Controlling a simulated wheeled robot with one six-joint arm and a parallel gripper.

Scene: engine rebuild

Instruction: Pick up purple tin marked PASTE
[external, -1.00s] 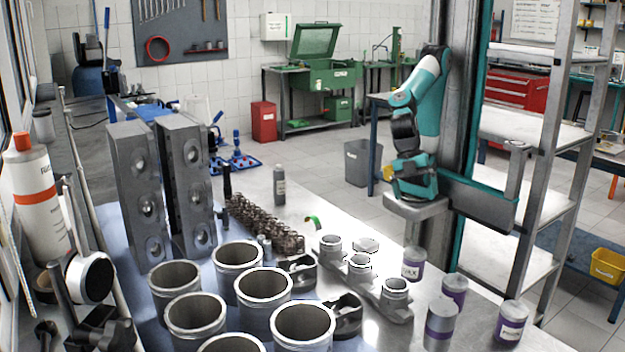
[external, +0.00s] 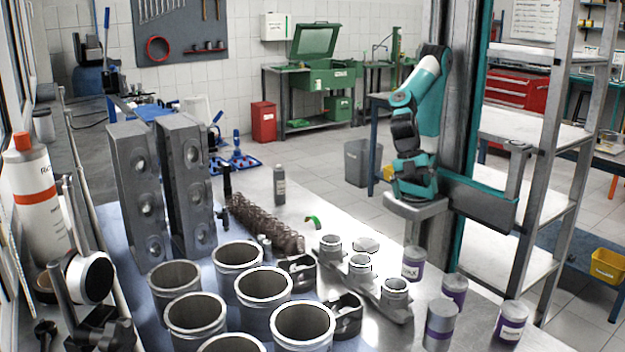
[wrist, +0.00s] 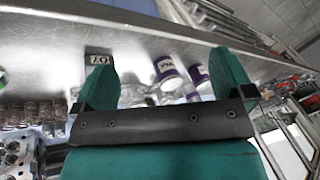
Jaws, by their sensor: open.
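Several tins with purple bands stand at the bench's right end in the external view: one at the back (external: 414,263), one in the middle (external: 455,289), one in front (external: 440,325) and one at the right (external: 510,322). The right tin's pale label has a word too small to read surely; I cannot tell which is PASTE. In the wrist view, my gripper (wrist: 164,82) is open and empty, with teal fingers wide apart. Two purple-banded tins, one left (wrist: 165,72) and one right (wrist: 197,74), show beyond it, apart from the fingers. The gripper is not clear in the external view.
Grey cylinder liners (external: 263,295), a manifold-like part (external: 362,272), a row of springs (external: 265,225) and tall engine blocks (external: 185,185) crowd the bench to the left of the tins. A shelf rack (external: 535,135) stands behind the tins at the right.

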